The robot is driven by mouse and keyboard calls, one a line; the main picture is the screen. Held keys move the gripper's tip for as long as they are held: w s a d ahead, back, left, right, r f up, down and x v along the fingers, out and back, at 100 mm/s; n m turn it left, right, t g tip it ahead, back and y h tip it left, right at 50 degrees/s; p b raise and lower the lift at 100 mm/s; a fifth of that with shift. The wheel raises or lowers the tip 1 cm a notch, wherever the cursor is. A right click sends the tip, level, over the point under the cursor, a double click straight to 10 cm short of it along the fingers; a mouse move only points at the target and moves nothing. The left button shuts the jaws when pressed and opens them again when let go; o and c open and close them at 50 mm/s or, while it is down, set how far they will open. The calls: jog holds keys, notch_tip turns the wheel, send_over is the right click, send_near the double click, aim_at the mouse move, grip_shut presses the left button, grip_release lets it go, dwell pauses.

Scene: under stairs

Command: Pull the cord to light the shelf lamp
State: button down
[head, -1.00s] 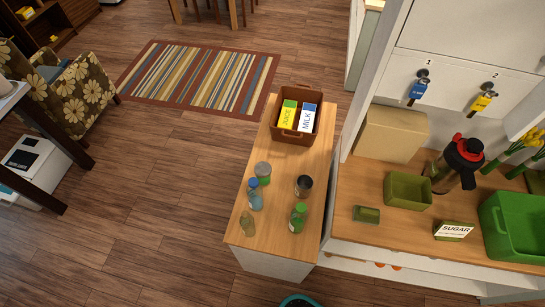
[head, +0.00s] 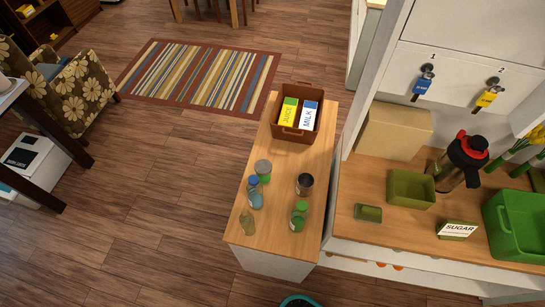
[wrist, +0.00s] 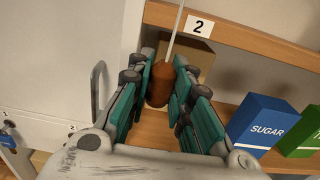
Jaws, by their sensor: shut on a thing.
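A brown cord pull (wrist: 160,84) hangs on a thin pale cord (wrist: 176,30) in the wrist view. My gripper (wrist: 168,78) has its teal-padded fingers on both sides of the pull and is shut on it. The cord runs up out of the picture. No lamp shows in either view, and my gripper is outside the head view.
A wooden shelf edge with a "2" label (wrist: 199,25) is close behind the cord. A blue SUGAR box (wrist: 262,122) and a green box (wrist: 302,135) stand right. In the head view, bottles and a brown crate (head: 291,133) stand on a wooden top.

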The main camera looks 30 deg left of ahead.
jog(key=shift+r, duration=0.15)
jog(key=shift+r+p, duration=0.8)
jog(key=shift+r, duration=0.4)
jog(key=c, duration=1.1)
grip_release()
jog(key=shift+s+d, duration=0.1)
jog(key=shift+s, duration=0.05)
jog(key=shift+v, duration=4.45)
